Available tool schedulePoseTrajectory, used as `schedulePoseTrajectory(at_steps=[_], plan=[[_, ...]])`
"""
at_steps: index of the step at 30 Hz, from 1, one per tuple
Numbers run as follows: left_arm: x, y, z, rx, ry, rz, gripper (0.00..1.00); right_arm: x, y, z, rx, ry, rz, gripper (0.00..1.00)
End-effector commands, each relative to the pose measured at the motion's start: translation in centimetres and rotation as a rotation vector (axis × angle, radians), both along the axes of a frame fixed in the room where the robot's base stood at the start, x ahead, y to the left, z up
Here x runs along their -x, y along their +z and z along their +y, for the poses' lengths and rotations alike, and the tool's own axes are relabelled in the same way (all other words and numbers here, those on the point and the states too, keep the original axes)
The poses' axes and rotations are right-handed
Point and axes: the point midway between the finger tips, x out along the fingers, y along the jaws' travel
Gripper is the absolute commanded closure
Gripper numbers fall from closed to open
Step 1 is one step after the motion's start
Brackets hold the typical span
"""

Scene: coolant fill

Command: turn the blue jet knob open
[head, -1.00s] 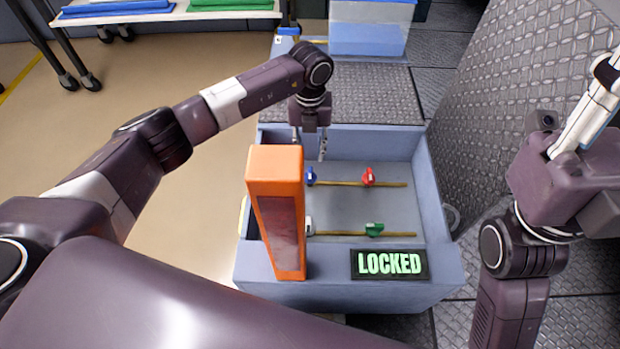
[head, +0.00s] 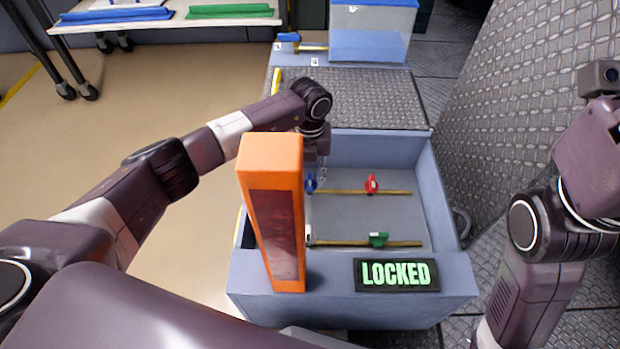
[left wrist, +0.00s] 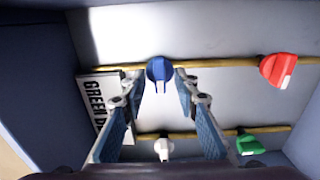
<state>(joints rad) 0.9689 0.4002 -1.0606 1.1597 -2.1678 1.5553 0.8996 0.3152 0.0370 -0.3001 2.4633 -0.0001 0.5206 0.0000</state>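The blue knob (head: 311,184) sits on the far brass pipe inside the blue-grey tray, partly hidden behind the orange column in the head view. In the left wrist view the blue knob (left wrist: 158,70) has its pointer toward the bottom of the picture. My left gripper (left wrist: 160,88) is open, with one finger on each side of the knob and gaps between them. My right gripper is outside the picture; only part of my right arm shows.
A red knob (head: 371,184) shares the far pipe. A green knob (head: 379,239) and a white knob (left wrist: 164,148) are on the near pipe. The orange column (head: 272,210) stands at the tray's front left. A sign (head: 396,274) reads LOCKED. A label (left wrist: 97,100) lies left of the knob.

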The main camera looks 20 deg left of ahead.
Motion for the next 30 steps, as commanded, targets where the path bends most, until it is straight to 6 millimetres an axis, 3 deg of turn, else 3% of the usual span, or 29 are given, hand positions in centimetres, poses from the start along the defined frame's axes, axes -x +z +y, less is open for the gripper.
schedulePoseTrajectory(at_steps=[5, 13, 30], plan=[[-0.01, 0.03, -0.01, 0.000, 0.000, 0.000, 0.72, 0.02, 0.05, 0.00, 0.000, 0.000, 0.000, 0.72], [-0.02, 0.05, 0.01, 0.000, 0.000, 0.000, 1.00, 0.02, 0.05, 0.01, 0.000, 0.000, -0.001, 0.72], [-0.06, 0.30, 0.11, 0.000, -0.111, -0.001, 1.00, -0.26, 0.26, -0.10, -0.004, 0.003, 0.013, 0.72]])
